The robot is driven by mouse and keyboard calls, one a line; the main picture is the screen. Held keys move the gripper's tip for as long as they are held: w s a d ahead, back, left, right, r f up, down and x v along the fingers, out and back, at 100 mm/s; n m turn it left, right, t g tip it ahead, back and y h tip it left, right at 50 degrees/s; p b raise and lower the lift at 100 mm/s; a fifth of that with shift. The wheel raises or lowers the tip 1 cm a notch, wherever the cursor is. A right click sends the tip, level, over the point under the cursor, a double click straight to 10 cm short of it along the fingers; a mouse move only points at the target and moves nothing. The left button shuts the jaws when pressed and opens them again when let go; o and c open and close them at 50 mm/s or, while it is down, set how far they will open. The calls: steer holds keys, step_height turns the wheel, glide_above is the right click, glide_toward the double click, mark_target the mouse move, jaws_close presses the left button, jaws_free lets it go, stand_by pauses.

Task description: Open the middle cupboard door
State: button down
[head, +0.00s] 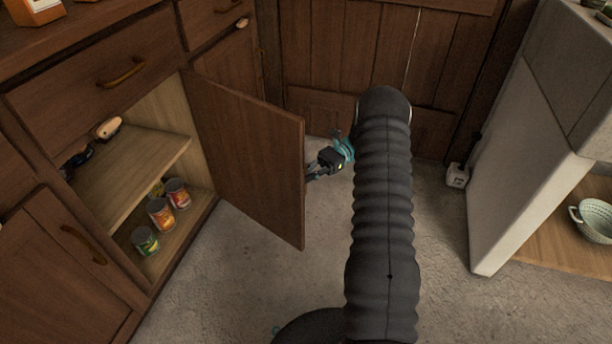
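The middle cupboard door (247,155) is brown wood and stands swung well out from the cabinet, showing a broad flat face and a free edge on the right. The cupboard behind it is open to view, with a pale shelf (135,170). My gripper (311,173) is at the free edge of the door, about mid-height. Its fingers are small and partly hidden by the door, so whether they are open or shut, or touch it, cannot be told. The door's handle is not visible.
Several cans, including one can (161,214), stand on the cupboard floor. Grey floor (250,285) is clear before the cupboard.

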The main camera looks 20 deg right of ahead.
steer(key=shift+w+a, duration=0.15)
steer(key=shift+w, duration=0.1)
steer(key=c, duration=1.5)
jaws_free()
steer(key=shift+a, duration=0.15)
steer(key=shift+s+d, duration=0.1)
steer(key=shift+d, duration=0.15)
